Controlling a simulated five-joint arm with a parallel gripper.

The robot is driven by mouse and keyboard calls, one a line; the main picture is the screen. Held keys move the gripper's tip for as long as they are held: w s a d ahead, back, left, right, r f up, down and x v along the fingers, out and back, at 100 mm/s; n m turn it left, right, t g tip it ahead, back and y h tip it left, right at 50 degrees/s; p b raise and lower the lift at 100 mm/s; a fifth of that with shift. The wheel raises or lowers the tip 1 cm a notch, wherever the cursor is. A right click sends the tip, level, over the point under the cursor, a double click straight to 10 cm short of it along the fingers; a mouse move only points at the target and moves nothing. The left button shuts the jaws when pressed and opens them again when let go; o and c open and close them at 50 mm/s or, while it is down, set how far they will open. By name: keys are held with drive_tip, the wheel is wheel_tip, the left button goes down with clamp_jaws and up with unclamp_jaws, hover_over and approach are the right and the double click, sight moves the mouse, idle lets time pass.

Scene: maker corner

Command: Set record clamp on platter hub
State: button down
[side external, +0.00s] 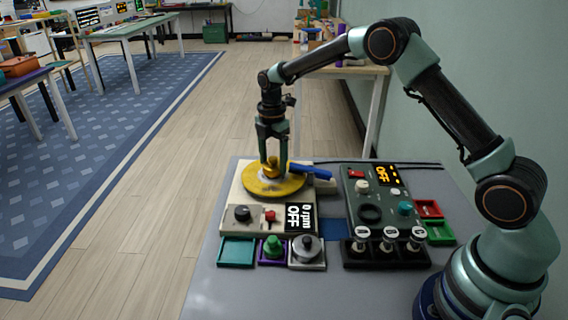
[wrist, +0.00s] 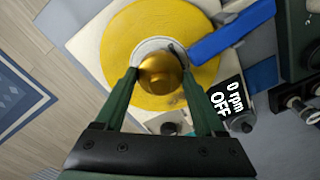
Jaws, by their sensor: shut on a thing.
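The record clamp is a gold, rounded piece (side external: 271,173), also seen in the wrist view (wrist: 161,76). My gripper (side external: 272,161) points down with its green fingers on either side of the clamp, shut on it. The yellow platter (side external: 252,186) with a white centre is on the cream turntable, and the wrist view shows it too (wrist: 119,45). The clamp is over the white centre, which it mostly covers. The hub is hidden, and I cannot tell whether the clamp rests on it or is slightly above.
A blue tonearm (side external: 310,173) lies at the platter's right edge. The turntable display (side external: 300,217) reads 0 rpm OFF. A green control box (side external: 373,196) stands right, with several white-topped plugs before it. Small trays (side external: 237,252) line the front. Bare grey table lies at front left.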

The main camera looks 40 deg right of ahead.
drive_tip(key=shift+f, duration=0.4)
idle(1.4)
unclamp_jaws()
idle(0.3)
drive_tip(key=shift+r, duration=3.5)
